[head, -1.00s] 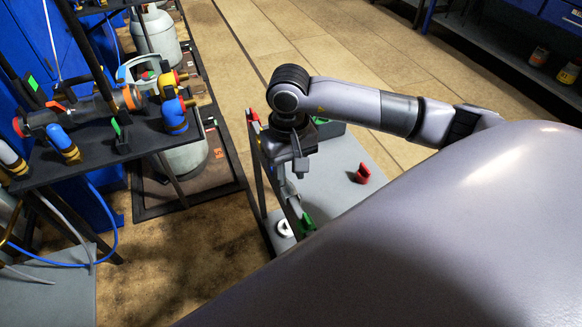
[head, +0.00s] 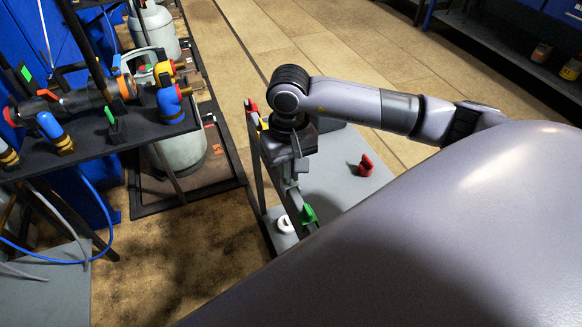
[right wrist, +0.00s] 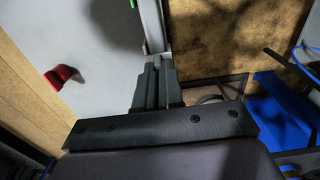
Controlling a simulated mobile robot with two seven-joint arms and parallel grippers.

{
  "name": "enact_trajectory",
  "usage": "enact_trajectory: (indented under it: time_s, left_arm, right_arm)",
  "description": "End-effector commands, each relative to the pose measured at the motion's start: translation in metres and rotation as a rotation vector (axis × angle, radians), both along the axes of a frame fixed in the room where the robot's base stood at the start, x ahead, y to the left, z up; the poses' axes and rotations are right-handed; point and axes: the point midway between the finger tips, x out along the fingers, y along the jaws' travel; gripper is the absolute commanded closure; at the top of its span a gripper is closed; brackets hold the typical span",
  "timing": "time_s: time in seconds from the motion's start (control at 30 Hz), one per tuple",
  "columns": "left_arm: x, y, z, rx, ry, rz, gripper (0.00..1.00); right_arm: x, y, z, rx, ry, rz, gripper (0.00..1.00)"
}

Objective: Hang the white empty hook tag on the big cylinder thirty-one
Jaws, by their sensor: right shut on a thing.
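My right gripper (head: 297,168) is at the rail of the grey cart, pointing down. Its fingers are together in the right wrist view (right wrist: 157,88). The thing between them is almost wholly hidden; a pale bit just under the fingertips fits the white hook tag, but its shape and face do not show. Large grey-white gas cylinders stand at the left: a near one (head: 180,148) partly behind the black shelf, and a farther one (head: 156,28). I cannot read a number thirty-one on either. My left gripper is not in view.
The grey cart (head: 335,185) carries a red clip (head: 366,165), a green clip (head: 308,215) and a white round item (head: 285,225). A black shelf (head: 120,140) with valves and fittings juts out at left. Brown floor (head: 190,250) lies open between shelf and cart.

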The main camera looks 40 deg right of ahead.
Motion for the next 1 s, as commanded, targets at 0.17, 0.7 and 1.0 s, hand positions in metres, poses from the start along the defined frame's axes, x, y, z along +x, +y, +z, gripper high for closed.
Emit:
enact_trajectory:
  time_s: [0.17,0.7,1.0]
  left_arm:
    - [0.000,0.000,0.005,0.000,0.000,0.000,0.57]
    - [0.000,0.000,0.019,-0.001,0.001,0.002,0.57]
    - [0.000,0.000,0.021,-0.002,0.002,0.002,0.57]
  right_arm:
    - [0.000,0.000,0.008,0.000,-0.002,0.000,1.00]
    - [0.000,0.000,0.035,-0.001,-0.001,0.000,1.00]
    - [0.000,0.000,0.040,0.000,0.000,0.000,1.00]
